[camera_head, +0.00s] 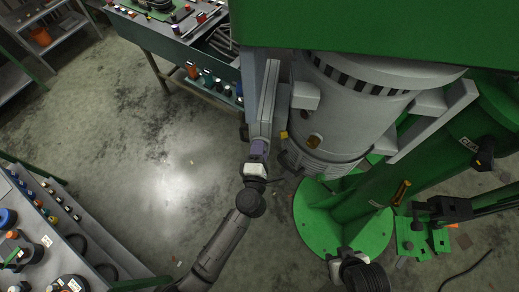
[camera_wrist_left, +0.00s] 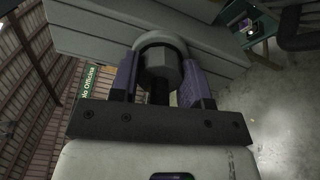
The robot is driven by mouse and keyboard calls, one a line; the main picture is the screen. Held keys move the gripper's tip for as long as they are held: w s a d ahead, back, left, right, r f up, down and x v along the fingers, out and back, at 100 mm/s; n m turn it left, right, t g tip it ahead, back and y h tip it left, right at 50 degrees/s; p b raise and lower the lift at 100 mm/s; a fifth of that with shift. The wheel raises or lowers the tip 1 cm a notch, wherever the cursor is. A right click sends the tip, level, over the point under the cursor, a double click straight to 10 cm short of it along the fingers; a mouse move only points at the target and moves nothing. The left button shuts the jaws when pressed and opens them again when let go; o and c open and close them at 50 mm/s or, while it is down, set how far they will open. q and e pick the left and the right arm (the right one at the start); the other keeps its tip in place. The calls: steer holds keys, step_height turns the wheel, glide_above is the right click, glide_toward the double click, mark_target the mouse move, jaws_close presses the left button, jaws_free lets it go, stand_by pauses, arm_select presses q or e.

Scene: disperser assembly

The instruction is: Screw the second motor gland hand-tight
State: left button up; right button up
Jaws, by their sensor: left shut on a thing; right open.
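The gland (camera_wrist_left: 160,68) is a grey hexagonal fitting with a dark stem, seen in the left wrist view. The two purple fingers of my left gripper (camera_wrist_left: 162,82) are shut on its sides, and it sits against a long grey housing (camera_wrist_left: 85,38). In the head view my left gripper (camera_head: 258,149) is at the lower end of a tall grey housing (camera_head: 268,100), beside the large grey cylinder (camera_head: 340,105); the gland is hidden there by the gripper. My right gripper (camera_head: 345,256) is low in the head view, away from the gland; its fingertips are hard to make out.
A green machine body (camera_head: 380,25) overhangs the cylinder, with a round green base (camera_head: 310,220) on the floor. A workbench with parts (camera_head: 165,35) stands upper left, and another bench (camera_head: 95,245) lower left. The floor between them is clear.

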arm_select(q)
steer(key=m, duration=0.5)
steer(key=shift+m, duration=0.4)
stand_by(0.4)
steer(key=o, duration=0.9)
steer(key=shift+s+a+b, duration=0.3)
steer(key=shift+s+a, duration=0.05)
steer(key=shift+s, duration=1.95)
steer(key=shift+s+a+b, duration=0.25)
steer(key=shift+s+a, duration=0.05)
steer(key=shift+s, duration=1.95)
steer(key=shift+s+a+b, duration=0.3)
steer(key=shift+s+a, duration=0.05)
steer(key=shift+s, duration=1.95)
